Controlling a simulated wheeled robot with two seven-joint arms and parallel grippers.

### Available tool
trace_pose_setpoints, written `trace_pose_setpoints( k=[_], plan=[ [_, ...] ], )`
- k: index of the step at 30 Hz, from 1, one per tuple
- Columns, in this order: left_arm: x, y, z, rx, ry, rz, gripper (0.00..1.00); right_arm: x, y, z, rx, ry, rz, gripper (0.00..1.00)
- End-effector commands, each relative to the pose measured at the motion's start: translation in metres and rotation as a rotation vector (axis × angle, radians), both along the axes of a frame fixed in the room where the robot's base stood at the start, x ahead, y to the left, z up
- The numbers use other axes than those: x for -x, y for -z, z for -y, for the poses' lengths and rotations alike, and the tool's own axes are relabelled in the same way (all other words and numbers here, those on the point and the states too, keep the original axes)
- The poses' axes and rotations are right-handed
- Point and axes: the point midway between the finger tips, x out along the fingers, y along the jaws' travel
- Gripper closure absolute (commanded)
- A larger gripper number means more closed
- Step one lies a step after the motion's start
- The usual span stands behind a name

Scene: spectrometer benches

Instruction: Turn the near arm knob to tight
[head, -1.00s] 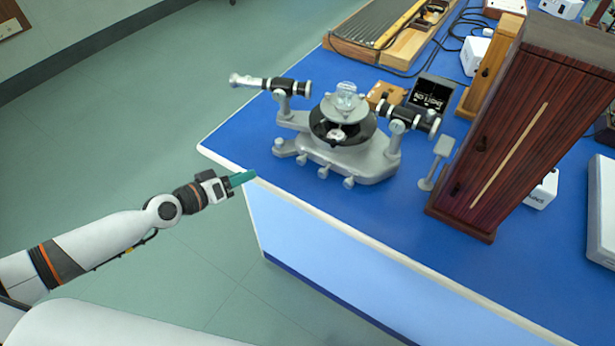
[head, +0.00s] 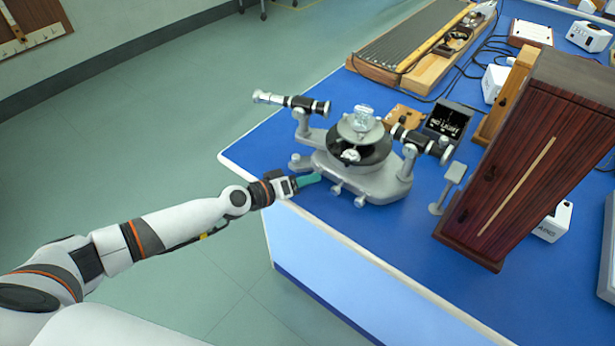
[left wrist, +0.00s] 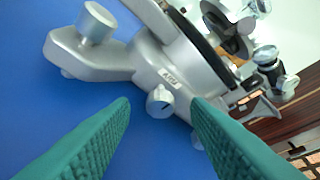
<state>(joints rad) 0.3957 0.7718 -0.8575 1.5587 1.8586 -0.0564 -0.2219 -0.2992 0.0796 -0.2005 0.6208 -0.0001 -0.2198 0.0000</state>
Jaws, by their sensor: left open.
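The grey spectrometer (head: 385,184) stands on the blue bench near its left corner, with a dark round table and two telescope-like tubes. Small grey knobs stick out of its near side, one of them (head: 336,188) closest to my left gripper. In the left wrist view a knob (left wrist: 160,102) with a dark slot sits beside a small label (left wrist: 168,77), too small to read surely. My left gripper (head: 310,179) has teal fingers, open and empty; it also shows in the left wrist view (left wrist: 160,112). The knob appears between the fingertips, slightly beyond them. My right gripper is out of view.
A tall dark wooden cabinet (head: 530,150) stands on the bench to the right. A small grey stand (head: 448,188) is between it and the spectrometer. A wooden board with a grooved panel (head: 415,45) lies behind. The bench's near white edge (head: 350,244) runs below my gripper.

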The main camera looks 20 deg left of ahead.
Motion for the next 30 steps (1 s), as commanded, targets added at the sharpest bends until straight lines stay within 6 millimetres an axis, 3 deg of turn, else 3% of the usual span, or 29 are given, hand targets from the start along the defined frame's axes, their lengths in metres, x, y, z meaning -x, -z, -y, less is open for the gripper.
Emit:
trace_pose_setpoints(
  k=[12, 13, 21, 30],
  plan=[
    [-0.008, 0.003, 0.007, 0.0, 0.001, -0.001, 0.57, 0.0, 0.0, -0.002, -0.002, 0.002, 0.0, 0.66],
    [-0.008, 0.003, 0.007, 0.0, 0.001, -0.001, 0.59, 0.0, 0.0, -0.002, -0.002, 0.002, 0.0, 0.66],
    [-0.008, 0.003, 0.007, 0.0, 0.001, -0.001, 1.0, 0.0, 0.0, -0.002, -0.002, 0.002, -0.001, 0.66],
    [-0.008, 0.0, 0.007, -0.027, 0.0, 0.008, 1.0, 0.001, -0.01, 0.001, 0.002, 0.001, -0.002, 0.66]
  ],
)
